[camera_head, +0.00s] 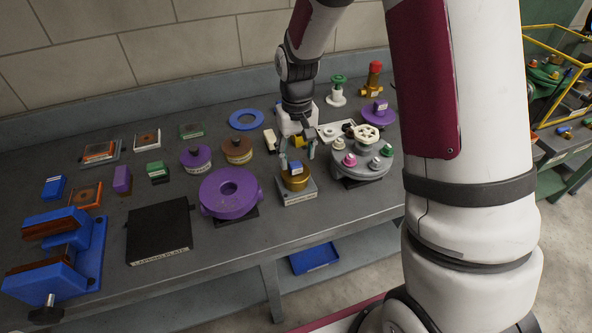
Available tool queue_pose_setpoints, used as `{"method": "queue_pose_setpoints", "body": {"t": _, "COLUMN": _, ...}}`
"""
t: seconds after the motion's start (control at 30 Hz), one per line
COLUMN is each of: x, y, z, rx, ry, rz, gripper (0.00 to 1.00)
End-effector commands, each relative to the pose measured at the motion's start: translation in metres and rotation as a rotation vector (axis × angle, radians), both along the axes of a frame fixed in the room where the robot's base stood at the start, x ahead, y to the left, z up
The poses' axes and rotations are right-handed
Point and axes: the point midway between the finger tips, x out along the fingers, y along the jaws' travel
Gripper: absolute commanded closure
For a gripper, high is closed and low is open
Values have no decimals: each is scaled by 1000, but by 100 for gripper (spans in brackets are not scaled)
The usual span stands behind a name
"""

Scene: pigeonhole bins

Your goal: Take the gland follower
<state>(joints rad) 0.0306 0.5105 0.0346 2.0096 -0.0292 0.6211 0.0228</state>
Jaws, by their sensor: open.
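My gripper (297,158) points down over the bench, its two fingers apart and nothing seen between them. Just below it is a round brass part (295,181) with a small blue and white piece (295,167) on top. The brass part sits on a grey labelled block (298,195). The fingertips are close to the small piece; I cannot tell whether they touch it. No readable label marks the gland follower, so I cannot tell for certain which part it is.
A purple ring-shaped part (231,194) stands left of the brass part. A grey round flange (361,160) with several coloured knobs stands to the right. A black lapping plate (159,233) and a blue vise (60,255) are at the front left. The bench (335,206) has a clear front strip.

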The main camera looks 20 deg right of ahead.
Motion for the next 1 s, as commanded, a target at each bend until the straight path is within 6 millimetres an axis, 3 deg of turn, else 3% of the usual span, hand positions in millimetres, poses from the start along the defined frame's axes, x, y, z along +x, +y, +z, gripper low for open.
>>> {"method": "queue_pose_setpoints", "body": {"t": 0.3, "x": 4, "y": 1, "z": -38, "rx": 0, "ry": 4, "rz": -1, "gripper": 48}}
{"method": "queue_pose_setpoints", "body": {"t": 0.63, "x": 5, "y": 1, "z": -44, "rx": 0, "ry": 0, "rz": -1, "gripper": 48}}
{"method": "queue_pose_setpoints", "body": {"t": 0.87, "x": 5, "y": 1, "z": -44, "rx": 0, "ry": 1, "rz": -1, "gripper": 100}}
{"method": "queue_pose_setpoints", "body": {"t": 1.0, "x": 5, "y": 1, "z": -44, "rx": 0, "ry": 0, "rz": 0, "gripper": 100}}
